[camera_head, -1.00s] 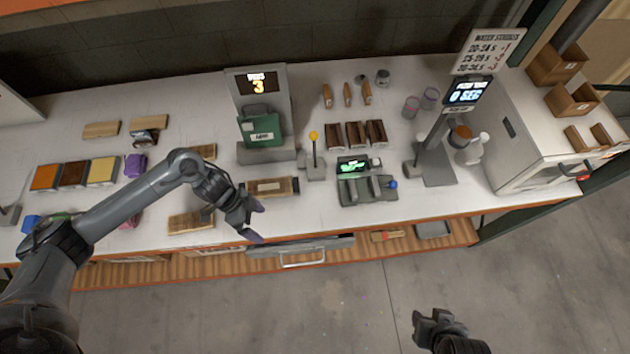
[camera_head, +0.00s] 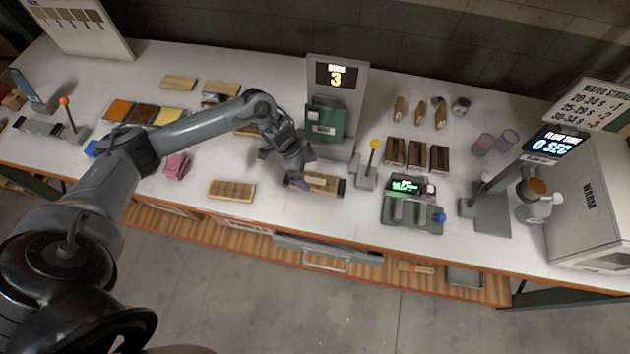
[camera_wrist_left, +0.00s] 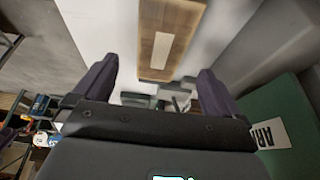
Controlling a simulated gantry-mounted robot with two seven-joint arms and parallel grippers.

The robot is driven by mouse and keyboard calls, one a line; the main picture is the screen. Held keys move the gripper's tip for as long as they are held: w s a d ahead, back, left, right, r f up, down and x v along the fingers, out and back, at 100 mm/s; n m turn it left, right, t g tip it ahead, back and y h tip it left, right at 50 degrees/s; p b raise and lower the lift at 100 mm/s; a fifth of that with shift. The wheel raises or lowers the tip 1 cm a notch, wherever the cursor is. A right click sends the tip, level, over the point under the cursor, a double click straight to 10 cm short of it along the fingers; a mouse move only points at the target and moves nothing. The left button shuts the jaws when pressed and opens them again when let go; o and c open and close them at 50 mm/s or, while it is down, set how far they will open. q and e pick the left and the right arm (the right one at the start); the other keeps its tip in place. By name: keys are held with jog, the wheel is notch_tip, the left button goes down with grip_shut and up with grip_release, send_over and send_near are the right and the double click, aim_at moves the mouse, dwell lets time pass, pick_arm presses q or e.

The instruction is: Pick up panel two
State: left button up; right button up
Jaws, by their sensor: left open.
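A wooden panel (camera_head: 318,182) with a pale label strip lies on the white counter in front of the green machine. It also shows in the left wrist view (camera_wrist_left: 158,58), ahead of and between the fingers. My left gripper (camera_head: 286,168) is open and empty above the panel's left end, and its fingers partly cover that end. In the left wrist view the gripper (camera_wrist_left: 157,75) has its two fingers spread wide apart. Another wooden panel (camera_head: 232,190) lies to the left near the counter's front edge. I cannot read which panel is number two. My right gripper is out of view.
The green machine (camera_head: 325,122) with a display reading 3 stands behind the panel. A yellow-knobbed lever (camera_head: 374,145) and a scale-like device (camera_head: 411,212) stand to the right. More panels (camera_head: 178,82) and colour trays (camera_head: 142,114) lie left. The counter's front edge is close.

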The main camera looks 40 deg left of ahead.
aim_at(314, 181)
pick_arm(q)
jog(key=shift+a+x, duration=0.1)
jog(key=shift+x, duration=1.1)
jog(key=shift+a+x, duration=0.15)
jog(key=shift+x, duration=1.1)
jog(key=shift+s+f, duration=0.1)
jog(key=shift+s, duration=0.05)
jog(key=c, duration=1.3)
